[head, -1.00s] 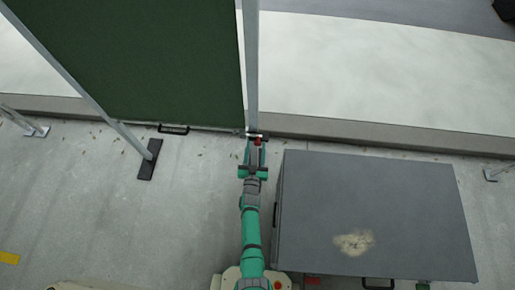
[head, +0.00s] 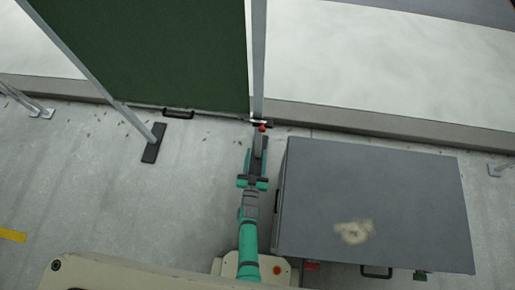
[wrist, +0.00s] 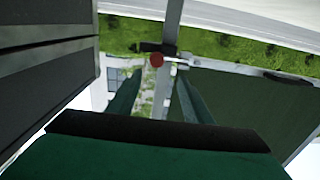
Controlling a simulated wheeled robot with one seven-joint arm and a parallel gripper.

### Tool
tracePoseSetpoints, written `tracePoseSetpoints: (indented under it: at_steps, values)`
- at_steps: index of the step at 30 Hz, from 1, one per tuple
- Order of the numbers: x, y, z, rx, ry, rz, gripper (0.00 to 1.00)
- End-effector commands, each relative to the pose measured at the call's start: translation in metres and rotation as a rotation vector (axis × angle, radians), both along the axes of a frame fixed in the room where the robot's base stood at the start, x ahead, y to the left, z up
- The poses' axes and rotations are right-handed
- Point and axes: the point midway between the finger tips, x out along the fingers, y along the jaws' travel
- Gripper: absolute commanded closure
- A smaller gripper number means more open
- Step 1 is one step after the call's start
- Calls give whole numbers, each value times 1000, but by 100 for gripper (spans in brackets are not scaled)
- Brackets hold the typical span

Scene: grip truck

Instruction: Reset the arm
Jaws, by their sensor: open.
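My green arm reaches forward, and my gripper (head: 258,146) is just short of the base of a grey metal post (head: 259,60). The gripper is open and empty. A small red ball-shaped knob (head: 263,128) is at the post's foot, just beyond the fingertips. In the wrist view the red knob (wrist: 156,59) shows in front of the two spread fingers, beside a dark fitting on the post, with a gap to the fingers.
A large grey box (head: 400,195) with a pale stain on top stands close on the right of my arm. A dark green panel (head: 150,50) with a black handle (head: 178,114) stands at the back left. A black foot (head: 154,143) props its slanted strut.

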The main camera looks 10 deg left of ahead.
Motion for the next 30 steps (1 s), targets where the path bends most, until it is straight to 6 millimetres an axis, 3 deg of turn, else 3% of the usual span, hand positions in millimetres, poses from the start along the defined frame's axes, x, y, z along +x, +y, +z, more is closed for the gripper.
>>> tracePoseSetpoints:
  at_steps: [22, 26, 30]
  values:
    - [-8, 1, 0, 1, 3, 2, 54]
    - [-29, -2, 6, 8, 15, 3, 54]
    - [-67, -5, 20, 20, 36, 9, 54]
